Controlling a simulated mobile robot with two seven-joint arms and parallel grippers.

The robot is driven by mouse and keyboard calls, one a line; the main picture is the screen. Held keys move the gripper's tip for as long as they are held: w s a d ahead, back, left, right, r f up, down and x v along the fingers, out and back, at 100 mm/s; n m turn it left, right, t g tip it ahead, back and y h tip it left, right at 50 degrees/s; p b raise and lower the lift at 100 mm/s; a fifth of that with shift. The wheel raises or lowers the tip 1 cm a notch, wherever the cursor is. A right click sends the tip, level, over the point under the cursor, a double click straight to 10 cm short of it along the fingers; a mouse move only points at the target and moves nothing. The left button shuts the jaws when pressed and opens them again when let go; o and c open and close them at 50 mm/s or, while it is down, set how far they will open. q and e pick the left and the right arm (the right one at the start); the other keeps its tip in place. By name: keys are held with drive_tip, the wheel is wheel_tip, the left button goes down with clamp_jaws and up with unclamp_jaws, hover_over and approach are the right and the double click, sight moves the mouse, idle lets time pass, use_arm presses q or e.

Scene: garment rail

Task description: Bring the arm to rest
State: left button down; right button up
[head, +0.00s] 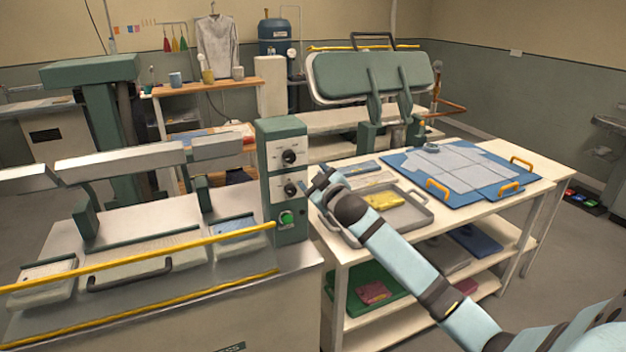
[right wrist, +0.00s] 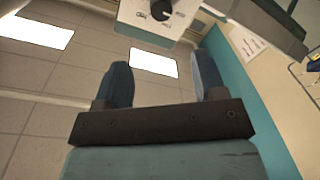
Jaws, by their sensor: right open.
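My right arm (head: 410,262) comes in from the lower right of the head view, over the front of the white table. My right gripper (head: 322,184) is at its far end, in front of the knob panel of the green machine. In the right wrist view the right gripper (right wrist: 163,80) shows two blue fingers apart with nothing between them. It points toward the panel (right wrist: 160,15) with a black knob. Whether it touches the panel cannot be told. My left gripper is not in view.
The control panel (head: 283,180) has knobs and a green button. A grey tray (head: 421,214) with a yellow cloth (head: 383,200) lies under the arm. A blue board (head: 410,158) with orange handles is right of it. A yellow rail (head: 140,257) runs along the machine.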

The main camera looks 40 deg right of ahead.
drive_tip(key=s+a+f+g+y, duration=0.2)
drive_tip(key=s+a+f, duration=0.8)
drive_tip(key=f, duration=0.4)
drive_tip(key=s+a+f+g+y, duration=0.2)
drive_tip(key=s+a+f+g, duration=0.1)
drive_tip(key=s+a+f, duration=0.9)
drive_tip(key=s+a+f+m+g+y, duration=0.1)
drive_tip(key=s+a+f, duration=0.2)
drive_tip(key=s, duration=0.3)
drive_tip(key=s+a+f+m+y, duration=0.1)
drive_tip(key=s+a+f, duration=0.2)
drive_tip(key=s+f, duration=0.2)
drive_tip(key=shift+s+a+g, duration=0.15)
drive_tip(key=shift+s+g, duration=0.25)
drive_tip(key=shift+s, duration=0.75)
